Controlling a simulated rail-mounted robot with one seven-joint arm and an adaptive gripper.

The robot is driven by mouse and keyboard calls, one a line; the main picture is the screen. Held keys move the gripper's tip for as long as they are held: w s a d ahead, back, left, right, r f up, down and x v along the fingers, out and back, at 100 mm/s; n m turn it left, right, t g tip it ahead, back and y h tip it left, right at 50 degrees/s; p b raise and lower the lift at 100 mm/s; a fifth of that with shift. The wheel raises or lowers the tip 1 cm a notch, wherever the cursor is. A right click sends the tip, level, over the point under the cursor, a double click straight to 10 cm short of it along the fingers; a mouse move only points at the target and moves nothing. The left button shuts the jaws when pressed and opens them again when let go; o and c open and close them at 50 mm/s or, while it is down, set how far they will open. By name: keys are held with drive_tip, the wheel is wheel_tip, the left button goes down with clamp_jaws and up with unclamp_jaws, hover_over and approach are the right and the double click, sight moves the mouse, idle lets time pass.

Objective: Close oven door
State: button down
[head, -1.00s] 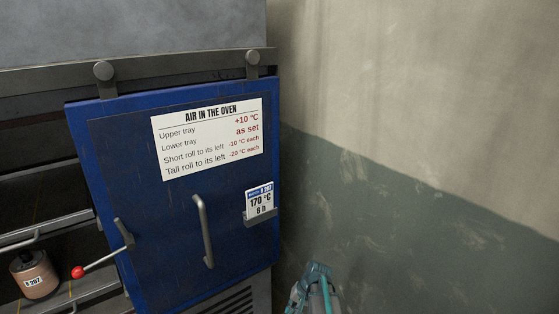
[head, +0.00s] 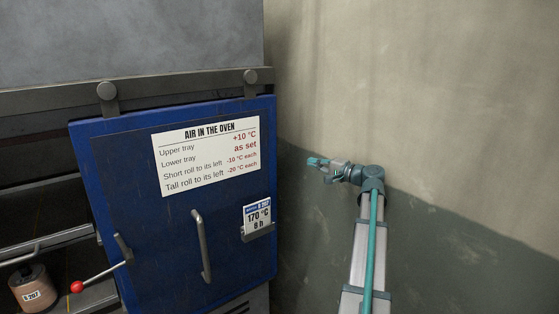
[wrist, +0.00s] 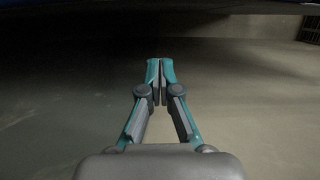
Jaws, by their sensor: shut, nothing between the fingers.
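The blue oven door (head: 120,240) hangs by two rollers from a rail along the top of the oven. It stands at the right, and the oven's inside (head: 35,195) shows open to its left. The door has a grey vertical handle (head: 201,247) in its middle and a lever with a red ball (head: 77,287) at its left edge. My gripper (head: 312,162) is right of the door in front of the wall, pointing left, apart from the door and handle. In the wrist view my gripper (wrist: 160,70) is shut and empty.
A roll labelled B 207 (head: 33,288) stands on a tray inside the oven at lower left. A white sign (head: 206,157) and a card reading 170 °C, 8 h (head: 257,217) are on the door. The wall (head: 440,120) lies behind my arm.

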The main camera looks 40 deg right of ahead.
drive_tip(key=w+a+p, duration=0.5)
drive_tip(key=w+a, duration=0.1)
drive_tip(key=w, duration=0.3)
drive_tip(key=shift+w+p, duration=0.35)
drive_tip(key=shift+w, duration=0.05)
drive_tip(key=shift+a+r, duration=0.1)
